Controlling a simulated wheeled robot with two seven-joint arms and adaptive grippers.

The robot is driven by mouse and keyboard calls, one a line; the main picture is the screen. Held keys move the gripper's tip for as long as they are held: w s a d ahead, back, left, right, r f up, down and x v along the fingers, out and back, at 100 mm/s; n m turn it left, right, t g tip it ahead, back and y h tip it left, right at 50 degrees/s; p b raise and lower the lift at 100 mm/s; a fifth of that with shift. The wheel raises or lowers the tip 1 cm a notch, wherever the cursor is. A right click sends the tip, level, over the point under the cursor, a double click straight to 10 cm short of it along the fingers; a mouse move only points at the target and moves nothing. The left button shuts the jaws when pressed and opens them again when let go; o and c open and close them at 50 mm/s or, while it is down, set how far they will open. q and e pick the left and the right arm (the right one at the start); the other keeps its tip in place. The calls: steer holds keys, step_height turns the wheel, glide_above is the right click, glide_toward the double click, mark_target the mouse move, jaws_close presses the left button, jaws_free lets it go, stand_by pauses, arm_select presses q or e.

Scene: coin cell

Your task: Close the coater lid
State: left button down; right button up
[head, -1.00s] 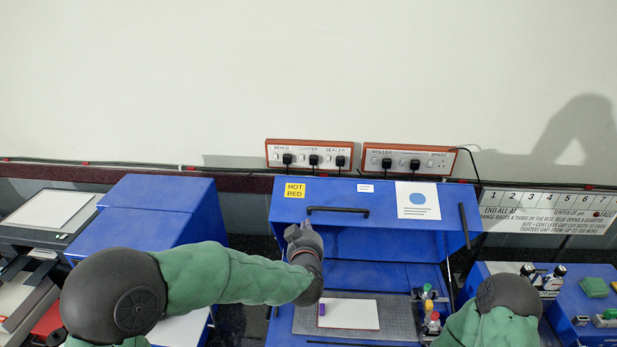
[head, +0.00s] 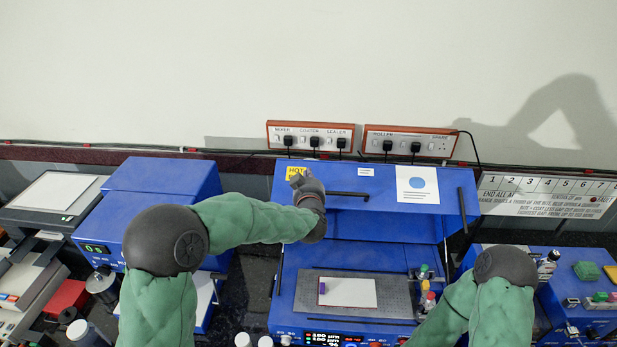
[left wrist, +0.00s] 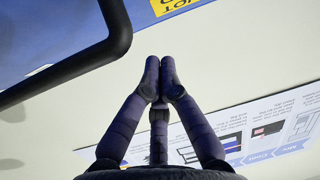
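The coater (head: 283,285) is the blue machine in the middle. Its blue lid (head: 400,212) stands raised, showing the bed with a white sheet (head: 352,293). A black bar handle (head: 349,194) runs across the lid; part of it also shows at the left of the left wrist view (left wrist: 60,73). My left gripper (head: 298,176) is in front of the lid's upper left, beside the handle's left end and over the yellow label. In the left wrist view its fingertips (left wrist: 160,64) are together with nothing between them, apart from the handle. My right gripper is hidden; only that arm shows.
A blue machine with a green display (head: 95,249) stands at the left. Small bottles (head: 427,290) stand at the bed's right edge. Another blue unit (head: 570,290) is at the right. Wall sockets with plugs (head: 310,138) are behind the lid.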

arm_select(q)
steer(key=shift+s+d+f, duration=0.15)
steer(key=shift+s+f, duration=0.4)
steer(key=shift+s, duration=0.1)
steer(key=shift+s+d+f, duration=0.15)
steer(key=shift+s+f, duration=0.35)
steer(key=shift+s, duration=0.1)
arm_select(e)
steer(key=shift+r, duration=0.25)
